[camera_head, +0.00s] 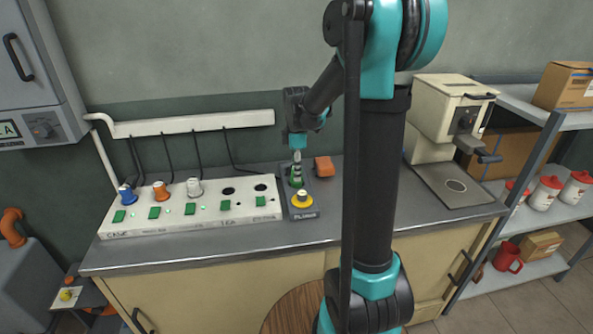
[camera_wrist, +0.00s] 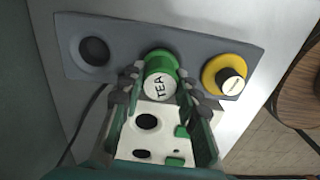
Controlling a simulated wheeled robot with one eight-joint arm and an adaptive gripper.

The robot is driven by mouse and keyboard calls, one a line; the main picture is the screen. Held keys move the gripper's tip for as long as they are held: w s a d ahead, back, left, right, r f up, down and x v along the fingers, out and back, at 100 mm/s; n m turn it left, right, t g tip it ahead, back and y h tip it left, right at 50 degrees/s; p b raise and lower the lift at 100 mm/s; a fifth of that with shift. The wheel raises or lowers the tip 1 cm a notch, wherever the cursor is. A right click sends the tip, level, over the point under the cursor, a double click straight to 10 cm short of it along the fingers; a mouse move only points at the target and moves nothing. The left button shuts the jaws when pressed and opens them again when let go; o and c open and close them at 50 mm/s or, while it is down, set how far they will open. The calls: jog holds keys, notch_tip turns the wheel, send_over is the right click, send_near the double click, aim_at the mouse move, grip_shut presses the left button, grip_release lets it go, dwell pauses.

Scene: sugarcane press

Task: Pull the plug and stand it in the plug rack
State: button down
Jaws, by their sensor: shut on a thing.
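My gripper (camera_head: 297,154) is shut on a green plug (camera_head: 296,182) marked TEA; its fingers (camera_wrist: 160,84) stand either side of the plug (camera_wrist: 160,76) in the wrist view. The plug is upright at the middle place of the grey plug rack (camera_head: 304,214); I cannot tell whether it is fully seated. A yellow plug (camera_head: 302,199) stands in the rack's near place, also seen in the wrist view (camera_wrist: 226,75). The rack's far hole (camera_wrist: 93,51) is empty. The socket strip (camera_head: 150,231) holds blue (camera_head: 127,194), orange (camera_head: 160,190) and white (camera_head: 194,187) plugs; its two right sockets are empty.
An orange block (camera_head: 324,166) lies right of the rack on the counter (camera_head: 240,246). A cream machine (camera_head: 440,117) stands at the right. Cords hang from a white wall rail (camera_head: 190,123) behind the strip. Shelves (camera_head: 530,185) with boxes and jars are at far right.

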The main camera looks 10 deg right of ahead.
jog(key=shift+f, duration=0.6)
dwell(0.3)
jog(key=c, duration=1.4)
grip_release()
jog(key=shift+r, duration=0.1)
jog(key=shift+r, duration=5.45)
